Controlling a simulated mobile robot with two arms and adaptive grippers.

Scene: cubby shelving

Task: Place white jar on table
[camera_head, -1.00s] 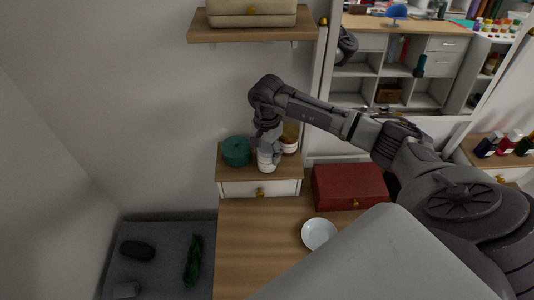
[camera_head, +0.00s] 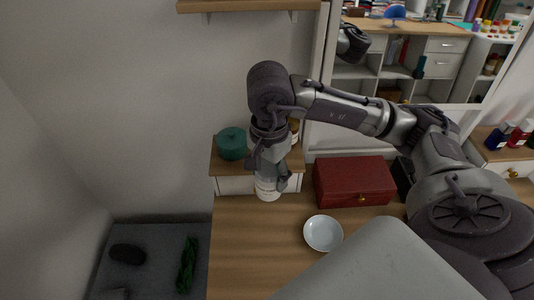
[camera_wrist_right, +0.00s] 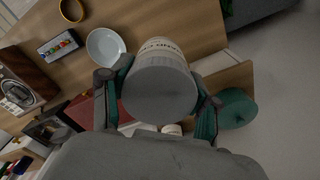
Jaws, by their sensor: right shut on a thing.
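The white jar (camera_head: 267,190) is held by my right gripper (camera_head: 268,172), in front of the small drawer unit and over the wooden table (camera_head: 240,240). In the right wrist view the jar (camera_wrist_right: 160,55) has a grey lid facing the camera, and the fingers of my right gripper (camera_wrist_right: 156,100) are shut on its two sides. I cannot tell whether the jar's base touches the table. My left gripper is not in view.
A pale bowl (camera_head: 323,233) and a red box (camera_head: 353,182) stand on the table right of the jar. A green round container (camera_head: 232,144) sits on the drawer unit (camera_head: 236,185). The table's left part is clear. A wall shelf (camera_head: 250,5) is above.

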